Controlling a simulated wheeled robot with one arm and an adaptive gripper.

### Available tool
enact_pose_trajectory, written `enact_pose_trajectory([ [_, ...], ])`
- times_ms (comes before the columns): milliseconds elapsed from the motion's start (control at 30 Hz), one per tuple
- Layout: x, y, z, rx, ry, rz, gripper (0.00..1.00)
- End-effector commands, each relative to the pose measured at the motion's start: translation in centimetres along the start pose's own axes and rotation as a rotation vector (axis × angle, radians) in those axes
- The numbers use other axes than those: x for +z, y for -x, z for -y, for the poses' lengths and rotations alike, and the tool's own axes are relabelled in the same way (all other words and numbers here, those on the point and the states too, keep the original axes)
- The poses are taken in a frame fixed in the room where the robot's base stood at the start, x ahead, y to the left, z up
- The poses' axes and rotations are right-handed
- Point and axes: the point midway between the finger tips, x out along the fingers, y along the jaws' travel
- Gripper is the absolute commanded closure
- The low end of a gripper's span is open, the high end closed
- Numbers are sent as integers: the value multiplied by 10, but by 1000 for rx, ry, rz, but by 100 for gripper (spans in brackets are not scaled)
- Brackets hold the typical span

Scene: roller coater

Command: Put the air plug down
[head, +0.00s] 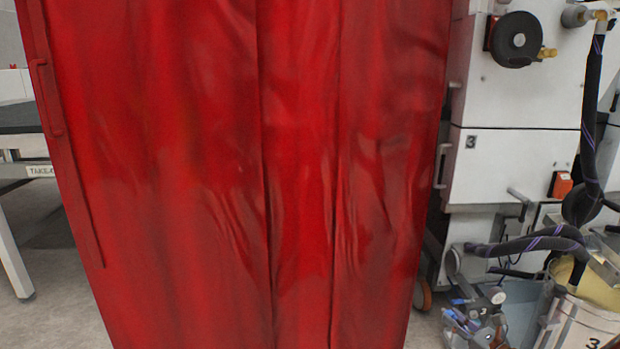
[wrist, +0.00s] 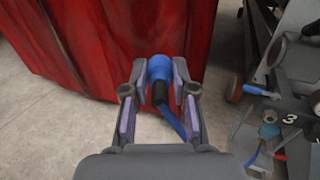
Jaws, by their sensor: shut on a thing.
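In the wrist view, my gripper (wrist: 160,96) is shut on the air plug (wrist: 159,70), a blue rounded piece with a black collar and a blue hose trailing down to the right. The plug sits between the purple-grey finger pads, near the fingertips. Behind it is the red curtain, and I cannot tell how far apart they are. My gripper does not show in the head view.
A red curtain (head: 200,180) fills the middle of the head view. A white machine (head: 512,95) with a black knob stands at the right. Below it are hoses, a bucket (head: 585,325) and a cluster of fittings (head: 480,315). A dark-topped table (head: 18,118) is at the left. Grey floor (wrist: 35,120) is clear at the left of the wrist view.

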Motion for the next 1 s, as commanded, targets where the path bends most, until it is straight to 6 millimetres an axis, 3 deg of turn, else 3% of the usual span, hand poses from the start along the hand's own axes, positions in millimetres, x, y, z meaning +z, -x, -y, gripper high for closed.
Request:
enact_pose_trajectory([
  [200, 51, -42, -57, 144, 5, 3, 100],
  [500, 113, -81, -149, 344, 5, 4, 100],
  [900, 164, -98, -247, 534, 1, 1, 100],
  [1000, 177, -97, -244, 529, -2, -1, 100],
])
